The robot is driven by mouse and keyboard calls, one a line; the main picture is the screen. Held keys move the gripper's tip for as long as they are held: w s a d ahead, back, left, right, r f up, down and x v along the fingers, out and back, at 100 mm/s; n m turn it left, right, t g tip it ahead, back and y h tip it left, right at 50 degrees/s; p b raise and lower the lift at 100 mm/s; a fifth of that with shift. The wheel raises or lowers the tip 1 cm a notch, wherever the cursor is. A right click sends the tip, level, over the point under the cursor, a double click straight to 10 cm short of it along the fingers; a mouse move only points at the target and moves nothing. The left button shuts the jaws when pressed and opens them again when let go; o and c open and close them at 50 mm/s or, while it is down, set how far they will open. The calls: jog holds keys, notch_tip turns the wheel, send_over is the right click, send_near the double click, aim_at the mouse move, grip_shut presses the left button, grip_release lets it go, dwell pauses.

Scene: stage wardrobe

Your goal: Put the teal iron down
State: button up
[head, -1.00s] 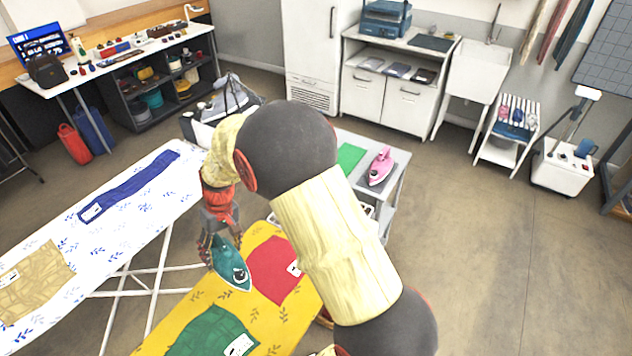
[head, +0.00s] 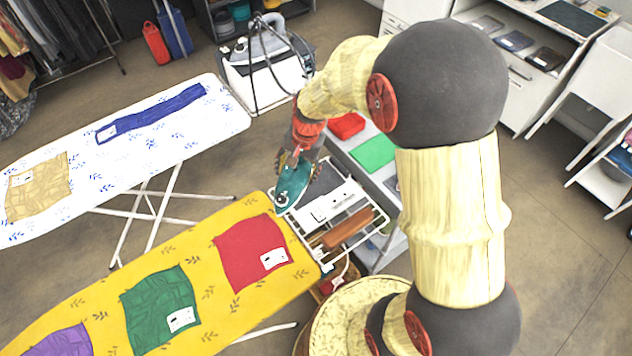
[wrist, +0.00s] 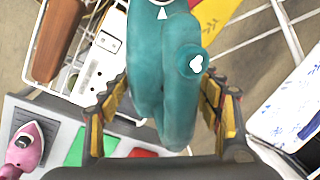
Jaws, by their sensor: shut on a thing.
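The teal iron (head: 291,186) is in my gripper (head: 298,158), at the right end of the yellow ironing board (head: 210,215). In the wrist view, the teal iron (wrist: 180,75) fills the space between the two fingers of my gripper (wrist: 165,110). The fingers are closed around its handle area. The rack also shows at the upper left of the wrist view (wrist: 33,62).
A brown block (head: 347,229) lies on the rack. A grey cart beyond it carries a green pad (head: 374,153) and a red one (head: 346,125); a pink iron (wrist: 24,146) shows in the wrist view. Red cloth (head: 250,250) and green cloth (head: 160,307) lie on the yellow board.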

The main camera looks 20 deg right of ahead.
aim_at(301, 179)
jog(key=m, duration=0.1)
jog(key=s+m, duration=0.1)
jog(key=m, duration=0.1)
jog(key=s+m, duration=0.1)
jog(key=shift+s+a+r+h, duration=0.15)
jog(key=shift+r+h, duration=0.1)
jog(key=shift+h, duration=0.15)
jog(key=m, duration=0.1)
jog(key=s+m, duration=0.1)
jog(key=shift+m, duration=0.3)
jog(key=w+d+f+b, duration=0.1)
jog(key=w+d+f, duration=0.1)
jog(key=d, duration=0.1)
jog(key=w+d+f+b, duration=0.1)
jog(key=w+d+f, duration=0.1)
jog(key=d+f, duration=0.1)
jog(key=w+d+f+b, duration=0.1)
jog(key=w+d+f, duration=0.2)
jog(key=d, duration=0.1)
jog(key=shift+d+f, duration=0.1)
jog(key=shift+d, duration=0.05)
jog(key=shift+w+d+f+b, duration=0.4)
jog(key=shift+d+f+b, duration=0.15)
jog(key=shift+f, duration=0.3)
jog(key=shift+d+f+b, duration=0.1)
jog(key=shift+f+b, duration=0.2)
jog(key=shift+f, duration=1.2)
jog(key=shift+f, duration=0.1)
jog(key=o, duration=2)
